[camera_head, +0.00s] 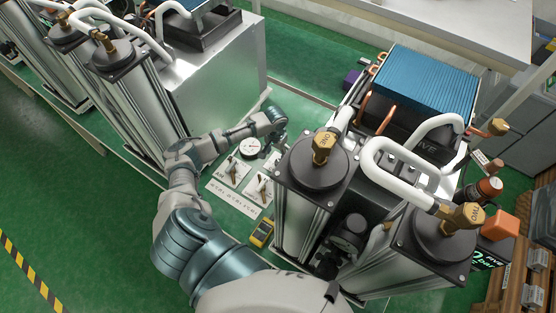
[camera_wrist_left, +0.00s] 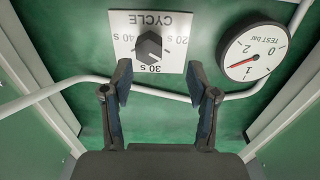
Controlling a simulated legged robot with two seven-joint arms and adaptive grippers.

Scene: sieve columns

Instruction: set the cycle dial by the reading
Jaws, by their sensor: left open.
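The cycle dial (camera_wrist_left: 148,46) is a dark knob on a white plate (camera_wrist_left: 122,22), upside down in the left wrist view. The plate is marked CYCLE, with 20 s, 30 s and 40 s around the knob. I cannot tell for sure which mark the knob points to. The TEST bar gauge (camera_wrist_left: 262,42) is right of it, its red needle toward the lower left; the exact reading is unclear. The gauge also shows in the head view (camera_head: 250,147). My left gripper (camera_wrist_left: 158,78) is open, fingers apart and empty, its tips near the plate. It shows small in the head view (camera_head: 281,136).
A white panel (camera_head: 226,189) with small levers lies near the gauge. Sieve columns with brass fittings (camera_head: 321,145) stand close right of my left gripper. A silver box (camera_head: 216,80) stands behind left. A yellow meter (camera_head: 261,233) is in front. A pale tube (camera_wrist_left: 60,91) crosses below the plate.

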